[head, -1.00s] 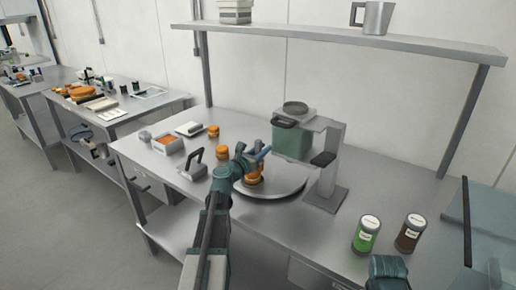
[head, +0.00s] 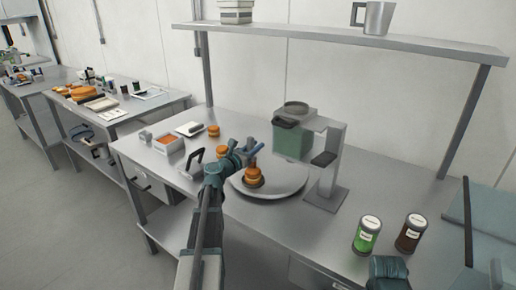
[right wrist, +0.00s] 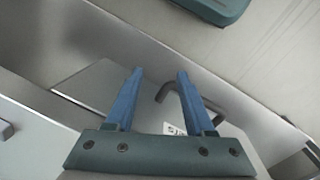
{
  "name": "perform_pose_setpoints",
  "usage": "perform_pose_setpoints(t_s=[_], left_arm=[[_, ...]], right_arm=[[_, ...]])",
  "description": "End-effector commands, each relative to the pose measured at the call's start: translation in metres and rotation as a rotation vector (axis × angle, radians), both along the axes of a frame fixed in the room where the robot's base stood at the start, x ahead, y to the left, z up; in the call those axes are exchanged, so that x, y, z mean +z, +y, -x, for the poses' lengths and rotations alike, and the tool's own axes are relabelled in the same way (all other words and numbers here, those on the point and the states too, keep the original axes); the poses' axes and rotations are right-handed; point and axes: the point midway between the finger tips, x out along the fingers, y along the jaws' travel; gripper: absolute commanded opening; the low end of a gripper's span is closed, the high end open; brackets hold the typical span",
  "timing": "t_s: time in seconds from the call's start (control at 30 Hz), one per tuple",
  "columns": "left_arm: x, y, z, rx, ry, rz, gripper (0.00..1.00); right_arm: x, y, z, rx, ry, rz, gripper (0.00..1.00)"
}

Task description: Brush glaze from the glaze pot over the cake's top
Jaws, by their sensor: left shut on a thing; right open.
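The cake (head: 254,178), a small orange-brown round, sits left of centre on a grey round plate (head: 290,188). My right gripper (right wrist: 160,72) is open and empty in the right wrist view.
Another orange round (head: 214,130) stands behind my left arm. A grey-green machine (head: 292,143) rises behind the plate. A green jar (head: 367,235) and a brown jar (head: 410,233) stand at the right. A shelf (head: 350,38) spans above. The table between plate and jars is clear.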

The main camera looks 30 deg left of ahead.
Motion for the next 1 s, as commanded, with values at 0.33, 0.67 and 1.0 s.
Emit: perform_pose_setpoints(t_s=[0.33, 0.67, 1.0], left_arm=[[0.001, 0.004, 0.014, 0.000, 0.000, 0.000, 0.00], [0.001, -0.006, 0.015, -0.001, 0.000, 0.000, 0.00], [0.000, -0.035, 0.017, -0.001, 0.000, 0.000, 0.00]], right_arm=[[0.001, 0.000, 0.000, 0.000, 0.000, 0.000, 0.54], [0.001, 0.000, 0.000, 0.000, 0.000, 0.000, 0.54], [0.000, 0.000, 0.000, 0.000, 0.000, 0.000, 0.54]])
